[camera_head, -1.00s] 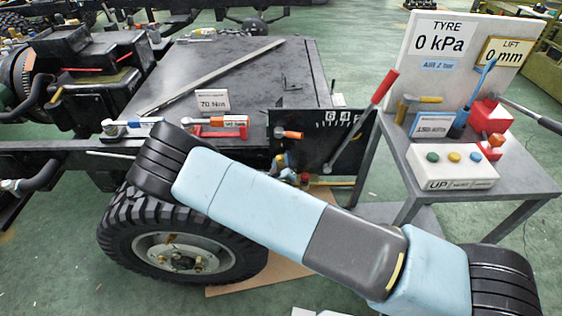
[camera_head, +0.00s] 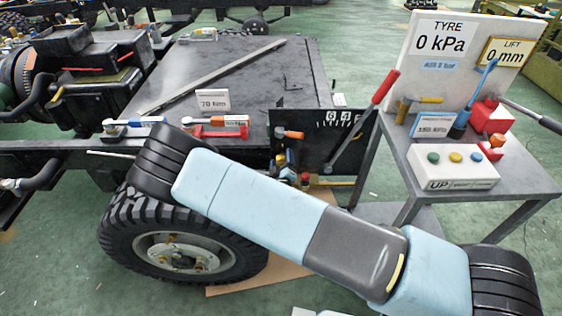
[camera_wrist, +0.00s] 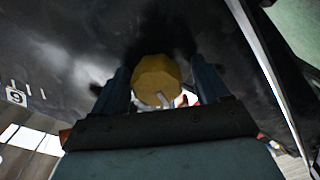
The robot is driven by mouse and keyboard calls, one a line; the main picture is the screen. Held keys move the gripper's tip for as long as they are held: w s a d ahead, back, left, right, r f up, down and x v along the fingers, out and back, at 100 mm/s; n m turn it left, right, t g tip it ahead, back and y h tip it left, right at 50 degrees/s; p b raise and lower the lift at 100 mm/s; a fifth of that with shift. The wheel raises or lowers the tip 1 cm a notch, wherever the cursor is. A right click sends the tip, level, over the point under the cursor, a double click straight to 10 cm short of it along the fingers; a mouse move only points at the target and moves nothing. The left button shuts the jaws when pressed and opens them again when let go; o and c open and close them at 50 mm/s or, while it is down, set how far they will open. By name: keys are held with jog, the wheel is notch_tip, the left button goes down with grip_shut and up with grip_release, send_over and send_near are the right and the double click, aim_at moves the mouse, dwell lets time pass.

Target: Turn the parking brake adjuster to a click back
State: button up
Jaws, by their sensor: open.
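A yellow, many-sided knob (camera_wrist: 157,72), apparently the adjuster, shows in the wrist view in front of a dark panel (camera_wrist: 75,45). My gripper (camera_wrist: 160,82) is open, with one dark blue finger on each side of the knob. Whether the fingers touch it cannot be told. In the head view the dark panel (camera_head: 318,140) carries white marks and numbers, and a lever with a red handle (camera_head: 385,87) crosses it. My gripper (camera_head: 285,164) shows only in part there, low by the panel's left side, and the knob is not clearly visible.
A tyre (camera_head: 125,240) stands below the bench-like chassis top (camera_head: 250,75). An orange-handled tool (camera_head: 290,134) is at the panel's upper left. A grey table (camera_head: 530,185) at right bears a button box (camera_head: 450,168) and a sign board (camera_head: 415,75).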

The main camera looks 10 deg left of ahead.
jog(key=shift+s+d, duration=0.1)
jog(key=v, duration=1.3)
jog(key=shift+s, duration=0.3)
jog(key=shift+f, duration=0.1)
